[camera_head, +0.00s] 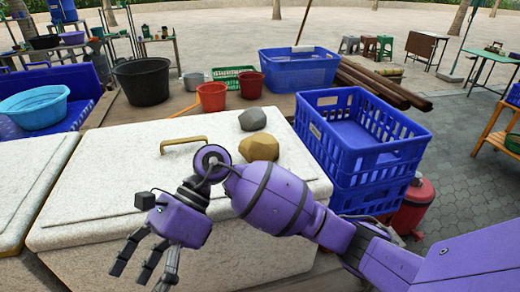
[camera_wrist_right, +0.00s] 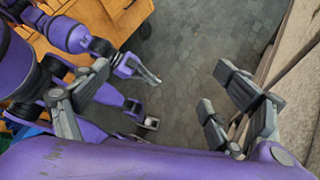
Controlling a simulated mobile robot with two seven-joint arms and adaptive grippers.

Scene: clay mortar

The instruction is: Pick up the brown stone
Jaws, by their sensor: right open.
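The brown stone (camera_head: 258,147) rests on the white speckled lid (camera_head: 110,160) of a chest in the head view, just behind my right forearm, which hides none or little of it. A grey stone (camera_head: 252,118) lies right behind it. My right gripper (camera_head: 142,272) is open and empty over the front edge of the chest, left of and nearer than the brown stone, fingers pointing down. Its spread fingers show in the right wrist view (camera_wrist_right: 160,105), with paving below and no stone between them. My left gripper (camera_wrist_right: 140,73) shows small in that view; its jaw state is unclear.
A metal handle (camera_head: 184,142) stands on the lid left of the stones. Stacked blue crates (camera_head: 365,170) stand close on the right, by a red cylinder (camera_head: 415,205). Red buckets (camera_head: 211,97) and a black tub (camera_head: 142,82) are behind. The lid's left part is clear.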

